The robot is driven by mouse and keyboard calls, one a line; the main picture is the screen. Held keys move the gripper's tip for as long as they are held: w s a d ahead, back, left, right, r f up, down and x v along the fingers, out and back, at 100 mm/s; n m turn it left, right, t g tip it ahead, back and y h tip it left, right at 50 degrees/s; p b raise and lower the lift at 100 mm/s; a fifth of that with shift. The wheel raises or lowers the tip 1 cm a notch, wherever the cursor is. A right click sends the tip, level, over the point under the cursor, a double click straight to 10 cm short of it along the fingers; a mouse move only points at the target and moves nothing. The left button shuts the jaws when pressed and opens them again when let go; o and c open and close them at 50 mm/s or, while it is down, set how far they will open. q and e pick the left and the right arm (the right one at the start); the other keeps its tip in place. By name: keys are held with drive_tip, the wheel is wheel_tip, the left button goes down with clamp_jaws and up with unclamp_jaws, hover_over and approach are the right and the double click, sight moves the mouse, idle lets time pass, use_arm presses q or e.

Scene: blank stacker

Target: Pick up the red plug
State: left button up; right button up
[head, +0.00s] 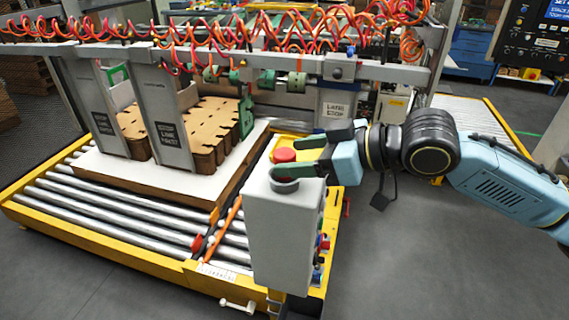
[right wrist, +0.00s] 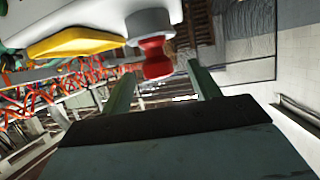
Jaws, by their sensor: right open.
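The red plug (head: 283,155) is a short, round-headed red knob at the top of the grey box (head: 281,235), in front of a yellow plate in the head view. In the right wrist view the red plug (right wrist: 155,60) juts from a grey collar (right wrist: 153,23). My right gripper (head: 289,157) is open, reaching in from the right, with its two green fingers on either side of the plug in the head view. In the right wrist view the plug lies just beyond the fingertips (right wrist: 156,76); I cannot tell if they touch it. My left gripper is not in view.
A roller conveyor (head: 110,212) with a yellow frame carries a white-topped pallet and stacked brown blanks (head: 205,130) to the left. Orange coiled hoses (head: 200,30) hang from the grey crossbar behind. Coloured knobs stick out of the box's right side. Floor (head: 420,260) at right is clear.

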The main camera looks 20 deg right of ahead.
sight(276, 157)
drive_tip(key=p+x, duration=0.1)
drive_tip(key=x, duration=0.4)
drive_tip(key=shift+w, duration=0.15)
drive_tip(key=shift+r, duration=0.1)
drive_tip(key=c, duration=1.1)
